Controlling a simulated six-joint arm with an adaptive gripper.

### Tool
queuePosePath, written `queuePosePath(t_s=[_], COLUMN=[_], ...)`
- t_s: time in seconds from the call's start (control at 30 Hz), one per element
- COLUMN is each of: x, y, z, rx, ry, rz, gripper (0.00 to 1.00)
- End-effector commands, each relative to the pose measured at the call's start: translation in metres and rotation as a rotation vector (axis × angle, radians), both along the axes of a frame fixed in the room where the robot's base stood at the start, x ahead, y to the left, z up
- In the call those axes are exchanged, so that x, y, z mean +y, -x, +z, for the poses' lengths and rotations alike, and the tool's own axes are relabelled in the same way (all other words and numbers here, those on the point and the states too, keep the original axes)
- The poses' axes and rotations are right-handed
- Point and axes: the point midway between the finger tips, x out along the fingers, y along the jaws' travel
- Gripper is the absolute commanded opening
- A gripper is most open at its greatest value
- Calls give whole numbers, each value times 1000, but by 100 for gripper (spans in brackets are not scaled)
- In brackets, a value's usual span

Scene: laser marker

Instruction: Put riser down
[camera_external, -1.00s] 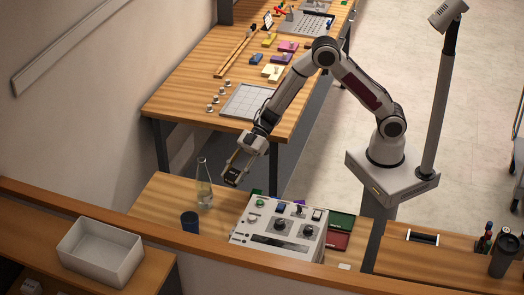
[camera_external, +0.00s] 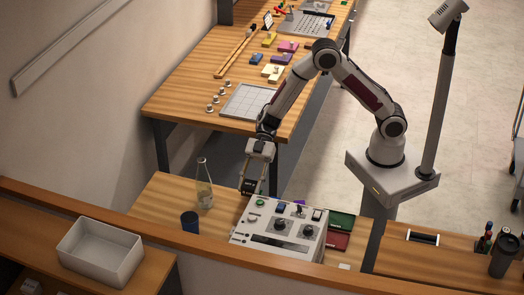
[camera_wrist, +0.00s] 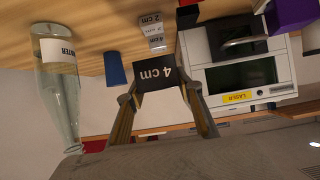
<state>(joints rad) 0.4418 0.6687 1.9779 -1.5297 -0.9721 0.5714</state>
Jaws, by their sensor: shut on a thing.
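In the camera_external view my gripper (camera_external: 249,181) points down just behind the back left corner of the white laser marker (camera_external: 280,232). The held riser shows there only as a small dark shape at the fingertips. In the wrist view the laser marker (camera_wrist: 235,75) is right of the riser, and the table surface (camera_wrist: 110,25) is at the top. I cannot tell whether the riser touches the table.
A clear bottle (camera_external: 204,188) and a blue cup (camera_external: 190,221) stand left of my gripper. Small light blocks (camera_wrist: 152,28), one marked "2 cm", sit near the held riser. A purple block (camera_wrist: 291,14) is near the machine. Bare wood lies around the bottle.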

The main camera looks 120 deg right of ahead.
Motion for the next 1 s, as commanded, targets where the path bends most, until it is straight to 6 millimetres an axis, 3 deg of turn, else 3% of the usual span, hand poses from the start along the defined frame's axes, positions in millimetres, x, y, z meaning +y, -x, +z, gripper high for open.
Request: queuePosePath(t_s=[0.5,1.0], x=[0,0], y=[0,0], z=[-53,-60], rx=[1,-1], ry=[-2,0], rz=[-1,0], gripper=[2,2])
